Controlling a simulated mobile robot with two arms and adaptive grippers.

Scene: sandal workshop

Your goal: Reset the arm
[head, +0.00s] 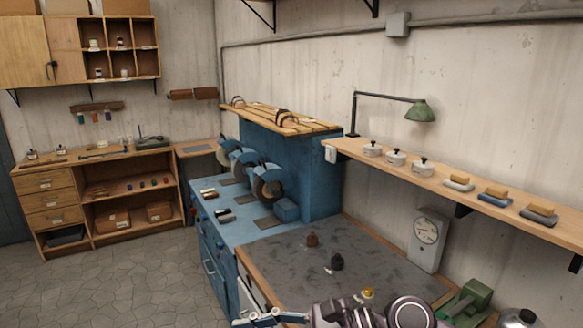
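Part of one of my arms (370,314) shows at the bottom edge, in front of the grey-topped bench; it appears to be the right one. Its gripper (256,319) points left beside the bench's front corner and is cut off by the frame edge. Whether its fingers are open or shut is not clear, and I see nothing held in it. My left gripper is not in view.
A dial gauge (427,238) and a green machine (468,300) stand at right. A wooden shelf (450,185) runs above. Blue grinders (265,185) stand behind. The left floor (130,280) is clear.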

